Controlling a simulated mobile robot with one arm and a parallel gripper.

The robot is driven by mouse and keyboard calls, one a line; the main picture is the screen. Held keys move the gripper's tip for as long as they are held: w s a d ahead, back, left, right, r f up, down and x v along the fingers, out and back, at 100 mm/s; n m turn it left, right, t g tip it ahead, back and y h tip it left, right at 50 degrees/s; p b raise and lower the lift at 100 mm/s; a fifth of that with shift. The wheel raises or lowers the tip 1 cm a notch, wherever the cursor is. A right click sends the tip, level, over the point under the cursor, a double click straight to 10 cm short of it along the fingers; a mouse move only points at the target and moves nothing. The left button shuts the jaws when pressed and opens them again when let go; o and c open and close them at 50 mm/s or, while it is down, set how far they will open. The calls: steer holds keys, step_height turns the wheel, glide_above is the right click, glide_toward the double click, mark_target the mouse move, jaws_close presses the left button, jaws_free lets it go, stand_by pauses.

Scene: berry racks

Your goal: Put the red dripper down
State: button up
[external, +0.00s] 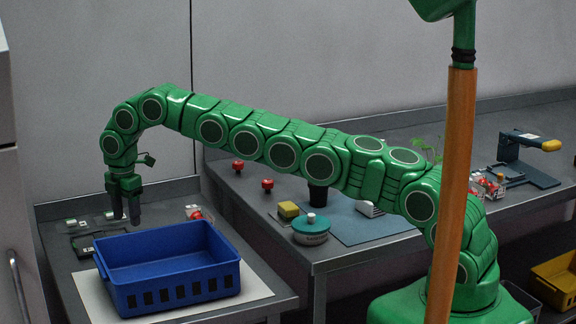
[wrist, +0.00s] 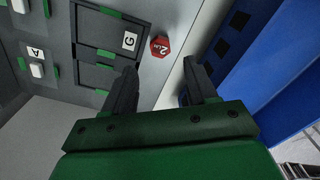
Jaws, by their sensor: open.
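The red dripper (wrist: 160,46) shows in the wrist view as a small red octagonal piece with a white "2" marking. It lies on the grey surface beside a slot labelled G, just beyond my fingertips and roughly midway between them. My gripper (wrist: 160,68) is open, its two dark fingers apart with nothing between them. In the external view my gripper (external: 126,214) points down over the left table, behind the blue crate. I cannot make out this dripper in the external view.
The blue crate (external: 170,247) stands on a white sheet (external: 255,289) close to my gripper; its wall (wrist: 265,60) shows at right in the wrist view. A clear box with red fruit (external: 195,212) sits behind it.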

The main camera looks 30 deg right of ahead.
steer(key=shift+r, duration=2.1)
steer(key=shift+d, duration=0.1)
